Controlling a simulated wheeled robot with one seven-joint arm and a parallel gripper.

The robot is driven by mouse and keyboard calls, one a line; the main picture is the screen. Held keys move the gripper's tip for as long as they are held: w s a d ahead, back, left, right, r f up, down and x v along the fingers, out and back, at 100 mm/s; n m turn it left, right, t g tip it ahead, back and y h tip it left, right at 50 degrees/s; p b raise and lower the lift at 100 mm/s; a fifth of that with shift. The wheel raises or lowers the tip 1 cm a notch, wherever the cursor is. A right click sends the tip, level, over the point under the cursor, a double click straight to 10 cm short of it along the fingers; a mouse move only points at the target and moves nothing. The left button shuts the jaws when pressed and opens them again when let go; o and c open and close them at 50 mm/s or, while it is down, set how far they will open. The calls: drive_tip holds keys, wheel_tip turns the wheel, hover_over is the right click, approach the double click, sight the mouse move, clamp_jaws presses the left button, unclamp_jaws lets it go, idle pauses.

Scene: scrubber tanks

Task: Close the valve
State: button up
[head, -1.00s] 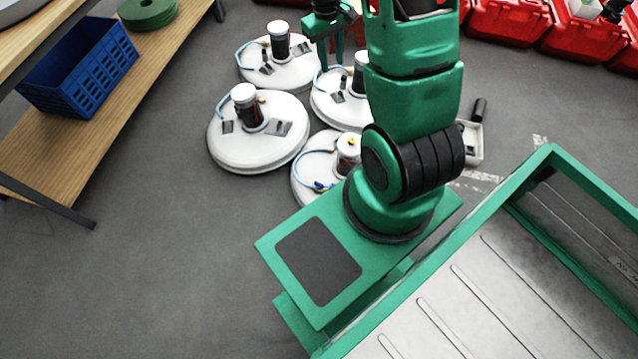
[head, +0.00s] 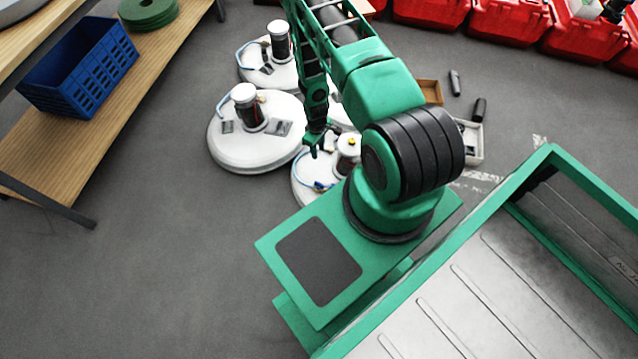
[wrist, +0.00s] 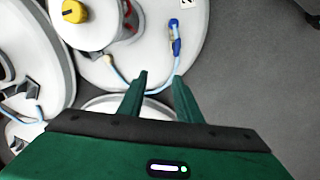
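Several white round scrubber tanks stand on the floor in the head view. In the wrist view this yellow knob (wrist: 74,11) is at the upper left. A valve with a blue handle (wrist: 177,47) sits on a light blue hose on the white lid (wrist: 145,55). My gripper (wrist: 160,76) is open and empty, its fingers apart and pointing toward the blue valve, not touching it. In the head view my gripper (head: 314,150) is above the nearest tank's left part.
Another tank (head: 258,160) stands close at the left, with one more (head: 265,75) behind it. A wooden shelf (head: 60,165) holds a blue crate (head: 80,68). Red bins (head: 510,22) line the back. Grey floor at the lower left is clear.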

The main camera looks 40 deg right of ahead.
hover_over(319, 183)
wheel_tip(319, 183, down, 8)
drive_tip(key=f, duration=0.1)
drive_tip(key=shift+n, duration=0.3)
wheel_tip(319, 183, down, 10)
drive_tip(key=shift+s+a, duration=0.1)
drive_tip(key=shift+s, duration=0.05)
clamp_jaws()
